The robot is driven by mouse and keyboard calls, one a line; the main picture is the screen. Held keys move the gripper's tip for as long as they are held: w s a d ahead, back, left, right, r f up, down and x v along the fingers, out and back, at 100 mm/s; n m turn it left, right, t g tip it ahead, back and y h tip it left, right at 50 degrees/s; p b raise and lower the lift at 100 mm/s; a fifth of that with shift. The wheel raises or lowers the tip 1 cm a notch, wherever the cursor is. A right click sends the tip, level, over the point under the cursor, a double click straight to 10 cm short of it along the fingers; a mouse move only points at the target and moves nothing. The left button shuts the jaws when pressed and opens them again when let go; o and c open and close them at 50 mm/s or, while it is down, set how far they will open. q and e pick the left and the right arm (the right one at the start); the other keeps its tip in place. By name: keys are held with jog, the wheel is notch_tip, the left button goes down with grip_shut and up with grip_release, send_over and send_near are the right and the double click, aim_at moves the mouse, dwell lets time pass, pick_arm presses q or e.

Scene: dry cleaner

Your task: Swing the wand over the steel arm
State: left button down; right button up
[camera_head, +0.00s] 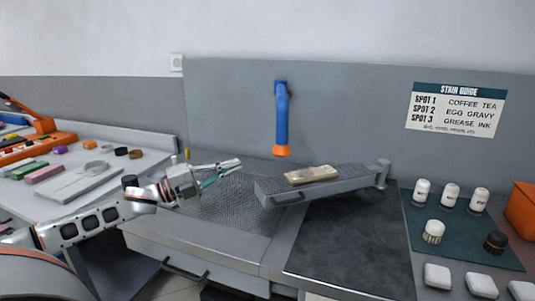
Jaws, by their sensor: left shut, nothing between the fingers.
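The wand (282,120), blue with an orange lower end, hangs upright in front of the grey back panel. The steel arm (345,187) is a long grey bar reaching left from a post (383,170) at its right end. A beige, flat item (311,174) lies on top of it. The wand's orange end is above and left of this item, apart from it. My left gripper (230,169) is shut and empty, left of the steel arm and below and left of the wand, touching neither. My right gripper is not in view.
A perforated grey board (235,212) lies below my left gripper. A dark slab (350,255) is in front of the steel arm. White bottles (450,196) and brushes stand on a green mat (460,245) at right. Several coloured blocks lie on the left counter (135,170).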

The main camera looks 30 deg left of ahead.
pick_arm(q)
jog(key=x, duration=1.1)
jog(key=shift+w+b, duration=0.2)
jog(key=shift+b, duration=0.25)
jog(key=shift+d, duration=0.1)
jog(key=w+d+p, duration=0.1)
jog(key=d, duration=0.1)
jog(key=w+d+p, duration=0.1)
jog(key=d, duration=0.1)
jog(key=w+d+p, duration=0.1)
jog(key=w+d, duration=0.1)
jog(key=shift+d+r, duration=0.25)
jog(key=shift+d, duration=0.05)
jog(key=shift+w+d+f, duration=0.2)
jog(key=shift+w+d, duration=0.1)
jog(key=shift+d, duration=0.05)
